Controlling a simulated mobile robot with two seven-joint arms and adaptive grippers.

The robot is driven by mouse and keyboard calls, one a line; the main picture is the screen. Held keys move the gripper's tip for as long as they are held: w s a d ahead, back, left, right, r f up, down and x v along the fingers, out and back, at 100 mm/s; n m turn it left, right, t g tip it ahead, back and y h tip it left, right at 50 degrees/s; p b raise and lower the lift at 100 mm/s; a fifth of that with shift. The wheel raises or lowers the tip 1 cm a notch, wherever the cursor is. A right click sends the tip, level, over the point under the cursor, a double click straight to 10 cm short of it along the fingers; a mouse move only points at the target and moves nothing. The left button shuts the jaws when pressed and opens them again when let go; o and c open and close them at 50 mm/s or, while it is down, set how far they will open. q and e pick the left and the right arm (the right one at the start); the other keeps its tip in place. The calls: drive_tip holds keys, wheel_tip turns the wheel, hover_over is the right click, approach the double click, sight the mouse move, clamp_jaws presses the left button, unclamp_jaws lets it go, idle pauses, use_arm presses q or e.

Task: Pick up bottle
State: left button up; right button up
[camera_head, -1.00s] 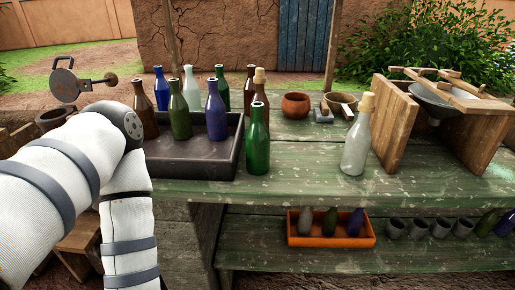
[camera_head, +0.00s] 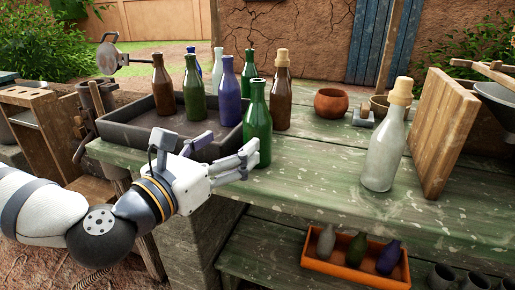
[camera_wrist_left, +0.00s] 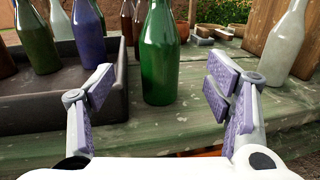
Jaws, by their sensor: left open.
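A green bottle (camera_head: 257,124) stands upright on the green wooden table (camera_head: 330,180), just right of the dark tray. My left gripper (camera_head: 246,158) is open beside it at the table's front edge. In the left wrist view the same green bottle (camera_wrist_left: 160,55) stands ahead, between the two spread fingers (camera_wrist_left: 160,92), with room on both sides; they do not grip it. Other bottles are a clear corked bottle (camera_head: 386,140) at the right, a brown corked bottle (camera_head: 281,95) behind, and several in the tray. My right gripper is not in view.
The dark tray (camera_head: 125,137) with brown, green, blue and clear bottles is close on the left. A clay bowl (camera_head: 333,103) and a wooden stand (camera_head: 446,135) are farther right. An orange crate (camera_head: 352,272) with bottles sits on the lower shelf. The table's middle is clear.

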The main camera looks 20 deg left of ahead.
sight(249, 135)
use_arm(q)
drive_tip(key=b+x, duration=0.1)
drive_tip(key=x, duration=0.3)
drive_tip(key=shift+w+d+f, duration=0.1)
drive_tip(key=shift+w+d, duration=0.05)
drive_tip(key=shift+w, duration=0.1)
drive_tip(key=x, duration=0.3)
drive_tip(key=f+x, duration=0.1)
drive_tip(key=x, duration=0.1)
drive_tip(key=shift+w, duration=0.3)
drive_tip(key=c, duration=1.4)
